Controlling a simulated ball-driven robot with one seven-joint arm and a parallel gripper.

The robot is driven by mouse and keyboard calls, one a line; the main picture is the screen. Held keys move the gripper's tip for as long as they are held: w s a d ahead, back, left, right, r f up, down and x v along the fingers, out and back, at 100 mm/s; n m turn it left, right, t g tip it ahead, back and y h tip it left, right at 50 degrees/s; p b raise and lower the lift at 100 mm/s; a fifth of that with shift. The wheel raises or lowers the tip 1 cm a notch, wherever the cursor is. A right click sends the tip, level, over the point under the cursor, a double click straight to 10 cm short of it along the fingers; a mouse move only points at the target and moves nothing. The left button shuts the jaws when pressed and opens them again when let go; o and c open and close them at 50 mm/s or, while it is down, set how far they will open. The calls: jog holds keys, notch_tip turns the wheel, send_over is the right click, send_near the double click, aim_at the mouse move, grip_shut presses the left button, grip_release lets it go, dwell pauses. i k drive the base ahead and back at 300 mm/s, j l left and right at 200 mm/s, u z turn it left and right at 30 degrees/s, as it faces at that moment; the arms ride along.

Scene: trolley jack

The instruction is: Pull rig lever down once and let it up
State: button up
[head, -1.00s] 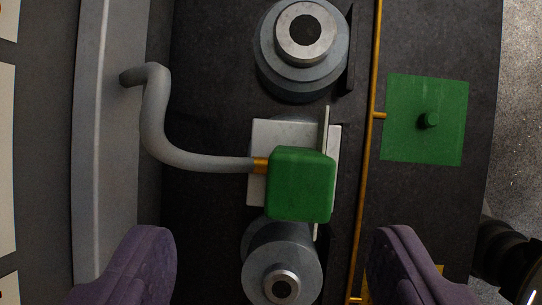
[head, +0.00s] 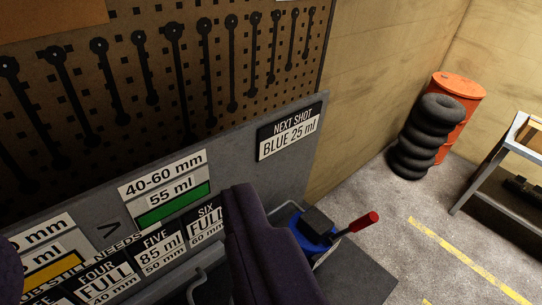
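A lever with a red grip (head: 362,223) sticks up and to the right from a blue unit (head: 306,230) with a dark block on top, low and right of centre in the head view. I cannot tell whether this is the rig lever. The blue unit is partly hidden behind my right purple finger. My gripper (head: 122,235) is open, its fingers wide apart, with one finger mostly cut off at the left edge. It holds nothing that I can see, and its fingers are left of the red grip, apart from it.
A grey panel with signs (head: 288,134) stands behind my fingers, below a pegboard with wrenches (head: 207,75). A bent grey pipe (head: 205,283) shows at the bottom. Stacked tyres (head: 425,140), an orange drum (head: 465,90) and a bench (head: 500,160) stand right. Floor between is clear.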

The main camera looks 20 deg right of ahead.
aim_at(370, 218)
jog(key=k+l+z, duration=0.1)
jog(key=l+z, duration=0.25)
jog(key=k+l+z, duration=0.1)
jog(key=z, duration=0.25)
jog(key=i+l+u, duration=0.15)
jog(key=i+l, duration=0.35)
jog(key=i+l+u, duration=0.2)
jog(key=i+l, duration=0.3)
jog(key=l, duration=0.25)
